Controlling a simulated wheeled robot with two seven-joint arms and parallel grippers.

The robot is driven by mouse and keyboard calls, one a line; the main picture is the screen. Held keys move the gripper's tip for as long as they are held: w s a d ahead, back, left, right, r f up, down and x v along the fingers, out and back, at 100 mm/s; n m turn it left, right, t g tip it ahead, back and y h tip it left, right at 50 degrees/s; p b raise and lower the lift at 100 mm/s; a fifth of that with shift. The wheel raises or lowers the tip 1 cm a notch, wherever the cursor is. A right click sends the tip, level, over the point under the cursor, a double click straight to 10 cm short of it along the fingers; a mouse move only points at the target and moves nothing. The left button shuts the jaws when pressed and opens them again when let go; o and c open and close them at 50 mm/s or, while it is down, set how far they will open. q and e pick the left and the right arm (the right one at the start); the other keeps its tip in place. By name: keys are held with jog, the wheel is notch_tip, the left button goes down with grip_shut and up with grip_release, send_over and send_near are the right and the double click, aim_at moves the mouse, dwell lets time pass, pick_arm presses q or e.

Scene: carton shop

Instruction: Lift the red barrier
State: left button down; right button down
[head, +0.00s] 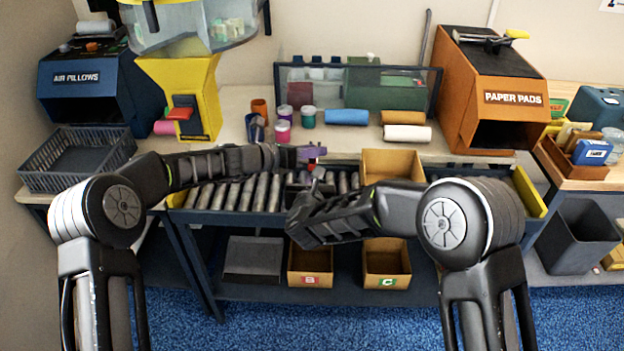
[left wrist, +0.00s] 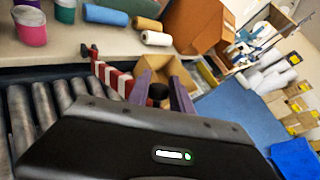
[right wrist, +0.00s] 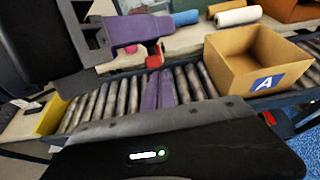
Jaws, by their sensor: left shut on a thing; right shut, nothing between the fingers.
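The red barrier (left wrist: 113,78) is a red-and-white striped bar in the left wrist view, with a round black knob (left wrist: 158,91) at its near end. My left gripper's purple fingers (left wrist: 160,98) are shut on the barrier at this end. In the head view, my left gripper (head: 312,153) is above the roller conveyor and hides most of the bar. Its purple fingers also show in the right wrist view (right wrist: 140,30), with a small red part of the barrier (right wrist: 153,59) below them. My right gripper (right wrist: 159,90) is shut and empty over the rollers.
An open carton marked A (right wrist: 262,83) stands on the roller conveyor (head: 235,192), right of my grippers. Bins B (head: 310,279) and C (head: 386,278) are on the shelf below. Pots and rolls stand on the bench behind. My right forearm crosses in front of the conveyor.

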pick_arm(q)
jog(key=shift+a+f, duration=0.1)
pick_arm(e)
jog(key=shift+r, duration=0.15)
pick_arm(q)
jog(key=shift+f, duration=0.2)
pick_arm(e)
jog(key=shift+w+r, duration=0.3)
jog(key=shift+r, duration=0.3)
jog(key=shift+w+r, duration=0.3)
jog(key=shift+r, duration=0.25)
pick_arm(q)
jog(key=c, duration=1.4)
grip_release()
jog(key=shift+f, duration=0.1)
jog(key=shift+c, duration=0.2)
jog(key=shift+o, duration=0.2)
jog(key=shift+s, duration=0.1)
jog(key=shift+s+a+r, duration=0.15)
jog(key=shift+r, duration=0.1)
jog(key=v, duration=1.1)
jog(key=shift+r, duration=0.2)
pick_arm(e)
jog(key=shift+s+f, duration=0.1)
jog(key=shift+f, duration=0.25)
